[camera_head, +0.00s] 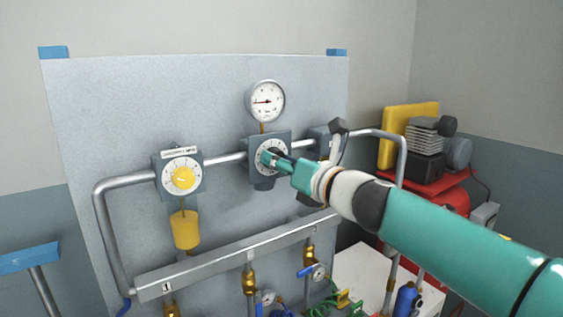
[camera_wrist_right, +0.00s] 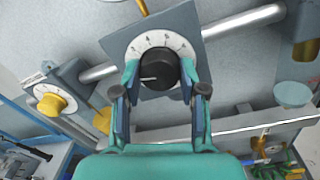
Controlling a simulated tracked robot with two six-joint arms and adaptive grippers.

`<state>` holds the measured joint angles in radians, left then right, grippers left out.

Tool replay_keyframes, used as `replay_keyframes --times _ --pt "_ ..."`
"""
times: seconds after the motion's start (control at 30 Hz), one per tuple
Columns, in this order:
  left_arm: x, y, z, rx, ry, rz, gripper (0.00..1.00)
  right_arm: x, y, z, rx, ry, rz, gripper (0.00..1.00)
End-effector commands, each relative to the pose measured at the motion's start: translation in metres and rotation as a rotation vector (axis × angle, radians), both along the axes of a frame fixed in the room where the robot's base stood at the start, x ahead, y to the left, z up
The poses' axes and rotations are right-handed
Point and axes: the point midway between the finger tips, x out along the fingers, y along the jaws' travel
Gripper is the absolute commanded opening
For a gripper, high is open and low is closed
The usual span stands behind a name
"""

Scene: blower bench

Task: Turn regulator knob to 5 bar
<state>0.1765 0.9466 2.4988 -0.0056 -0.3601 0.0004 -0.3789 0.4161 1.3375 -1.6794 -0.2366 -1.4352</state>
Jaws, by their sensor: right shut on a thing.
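The black regulator knob (camera_wrist_right: 160,70) sits in a white numbered dial (camera_wrist_right: 142,42) on a grey regulator body (camera_head: 257,140). Its white pointer line points left in the wrist view; I cannot read the value there surely. My right gripper (camera_wrist_right: 160,78) is shut on the knob, one finger on each side. In the head view my right gripper (camera_head: 275,159) reaches in from the right and hides most of the knob. The round pressure gauge (camera_head: 266,101) stands above the regulator; its needle points left, its figures too small to read. My left gripper is out of view.
A yellow knob (camera_head: 183,178) on a similar dial is to the left, with a yellow bowl (camera_head: 185,229) below it. Grey pipe (camera_head: 225,159) joins the units. A manifold bar (camera_head: 235,252) with brass valves runs below. A red compressor (camera_head: 440,190) stands at the right.

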Motion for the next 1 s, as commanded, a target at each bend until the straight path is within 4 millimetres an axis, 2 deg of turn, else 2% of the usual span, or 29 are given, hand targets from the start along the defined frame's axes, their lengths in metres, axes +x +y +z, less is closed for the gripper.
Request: replay_keyframes --times 1.0 --pt "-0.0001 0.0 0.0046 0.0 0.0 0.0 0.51 0.0016 -0.0021 -0.0034 0.753 0.504 -0.007 0.07"
